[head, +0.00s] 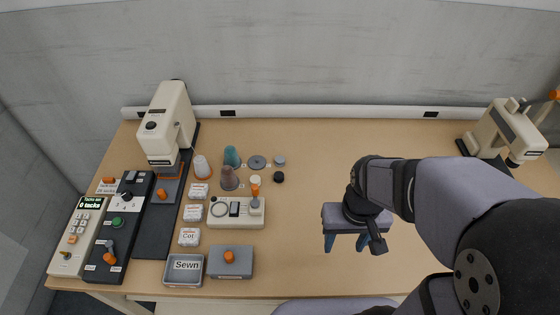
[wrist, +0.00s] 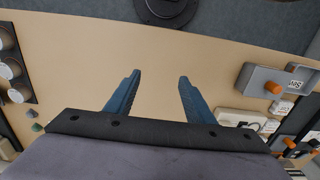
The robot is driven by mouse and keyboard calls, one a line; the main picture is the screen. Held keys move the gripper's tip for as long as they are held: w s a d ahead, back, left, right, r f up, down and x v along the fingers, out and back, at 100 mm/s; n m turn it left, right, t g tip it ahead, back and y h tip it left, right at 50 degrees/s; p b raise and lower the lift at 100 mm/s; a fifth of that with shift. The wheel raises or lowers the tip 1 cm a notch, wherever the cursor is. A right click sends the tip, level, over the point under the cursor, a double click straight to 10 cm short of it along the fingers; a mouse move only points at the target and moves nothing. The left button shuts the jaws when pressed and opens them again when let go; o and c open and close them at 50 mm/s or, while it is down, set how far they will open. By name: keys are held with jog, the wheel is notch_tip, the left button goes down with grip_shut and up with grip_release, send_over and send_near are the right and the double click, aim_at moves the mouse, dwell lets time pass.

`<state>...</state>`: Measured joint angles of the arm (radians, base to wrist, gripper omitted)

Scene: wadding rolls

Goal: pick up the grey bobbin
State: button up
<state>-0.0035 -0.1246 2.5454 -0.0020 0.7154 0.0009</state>
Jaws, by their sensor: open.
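A small grey cylinder (head: 279,160), which looks like the grey bobbin, stands on the table right of a flat grey disc (head: 257,162) in the head view. A black bobbin-like piece (head: 278,177) stands just in front of it, and a cream one (head: 255,181) to its left. My gripper (head: 346,243) is to the right and nearer the front, its blue fingers pointing down, apart from all of these. In the wrist view my gripper (wrist: 160,80) is open and empty over bare table. I cannot make out the grey bobbin in the wrist view.
Teal (head: 231,156), mauve (head: 229,178) and pale (head: 201,167) cones stand left of the small pieces. A cream device (head: 236,214) and a grey box with an orange knob (head: 230,263) lie in front.

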jog(key=w+a+n+t, duration=0.15)
jog(key=w+a, duration=0.25)
jog(key=w, duration=1.3)
jog(key=t+b, duration=0.2)
jog(key=t, duration=0.1)
send_near(280, 159)
jog(key=shift+n+y, duration=0.35)
jog(key=shift+y, duration=0.05)
jog(key=shift+d+p+x, duration=0.15)
jog(key=shift+p+x, duration=0.8)
jog(key=shift+x, duration=1.1)
jog(key=shift+d+p+x, duration=0.15)
jog(key=shift+p+x, duration=0.75)
jog(key=shift+x, duration=1.1)
jog(key=shift+d, duration=0.1)
jog(key=c, duration=1.1)
